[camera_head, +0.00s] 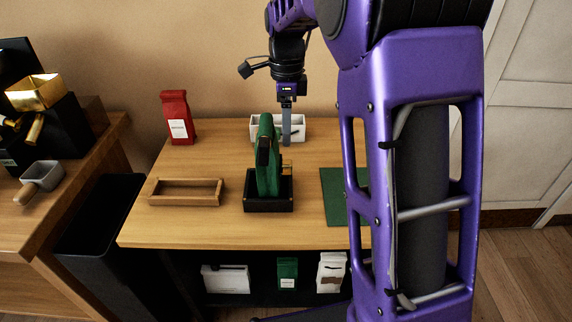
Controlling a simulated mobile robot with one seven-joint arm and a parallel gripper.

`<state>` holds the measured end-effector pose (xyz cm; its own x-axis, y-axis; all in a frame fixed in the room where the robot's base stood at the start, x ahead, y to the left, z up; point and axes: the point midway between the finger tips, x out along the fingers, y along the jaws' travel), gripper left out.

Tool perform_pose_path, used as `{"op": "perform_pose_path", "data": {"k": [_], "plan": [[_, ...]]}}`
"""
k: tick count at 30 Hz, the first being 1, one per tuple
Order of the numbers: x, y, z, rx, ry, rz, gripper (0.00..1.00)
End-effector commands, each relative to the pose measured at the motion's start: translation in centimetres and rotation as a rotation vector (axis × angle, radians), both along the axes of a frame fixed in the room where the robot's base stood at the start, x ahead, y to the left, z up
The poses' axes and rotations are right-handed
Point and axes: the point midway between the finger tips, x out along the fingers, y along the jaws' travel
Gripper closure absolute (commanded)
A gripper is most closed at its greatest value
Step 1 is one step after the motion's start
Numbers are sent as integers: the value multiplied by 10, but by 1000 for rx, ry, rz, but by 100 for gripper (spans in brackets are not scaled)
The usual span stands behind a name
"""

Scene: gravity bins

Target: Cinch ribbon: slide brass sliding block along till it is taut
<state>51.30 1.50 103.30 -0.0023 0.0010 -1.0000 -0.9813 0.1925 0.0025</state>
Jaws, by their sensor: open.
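A tall green item (265,178), which looks like a bag or a ribbon loop, stands upright in a black open holder (268,205) on the wooden table. A small brass-coloured piece (287,166) shows at its right side, apparently the sliding block. The ribbon's own path and how tight it is are too small to tell. My gripper (287,141) points down just right of and behind the green item's top, above the brass piece. I see its fingers nearly edge-on, with nothing visible held. It looks apart from the brass piece, though depth is hard to judge.
A white bin (300,128) stands behind my gripper. A red bag (178,118) is at the back left and an empty wooden tray (186,203) at the front left. A green mat (335,195) lies right, partly hidden by my arm. The table's front centre is clear.

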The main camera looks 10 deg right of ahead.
Motion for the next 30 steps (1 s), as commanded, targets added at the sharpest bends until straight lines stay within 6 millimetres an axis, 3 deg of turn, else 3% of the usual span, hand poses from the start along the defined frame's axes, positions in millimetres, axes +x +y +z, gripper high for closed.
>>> {"op": "perform_pose_path", "data": {"k": [1,6,13,19,28,30], "plan": [[-1,0,-15,0,4,0,32],[0,0,-52,-1,2,2,32],[0,0,-91,-1,1,1,32],[0,0,-106,-1,-2,1,32],[0,0,-108,-1,-3,2,32],[0,0,-108,-1,-3,2,43]]}}
